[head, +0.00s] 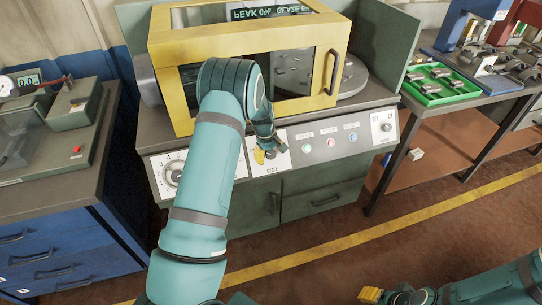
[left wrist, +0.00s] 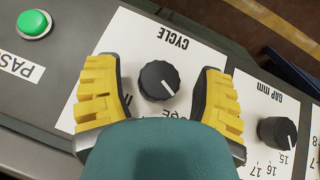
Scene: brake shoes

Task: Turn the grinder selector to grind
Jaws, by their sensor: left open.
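The grinder's control panel (head: 305,143) runs along the front below the yellow-framed enclosure. In the left wrist view, a round black selector knob (left wrist: 158,80) sits on a white plate marked CYCLE (left wrist: 172,37). The knob's white pointer line aims to the lower right of that view. My left gripper (head: 266,152) is at this plate, open. Its yellow fingers (left wrist: 155,95) stand on either side of the knob with gaps between. Part of the plate's lettering is hidden by the gripper. My right gripper (head: 371,295) is low at the bottom right, away from the panel.
Beside the selector are a GAP mm knob (left wrist: 277,134) and a green button (left wrist: 34,24). The panel also bears a red button (head: 331,142) and a blue button (head: 353,137). A green tray (head: 440,100) sits on the right bench. The floor ahead is clear.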

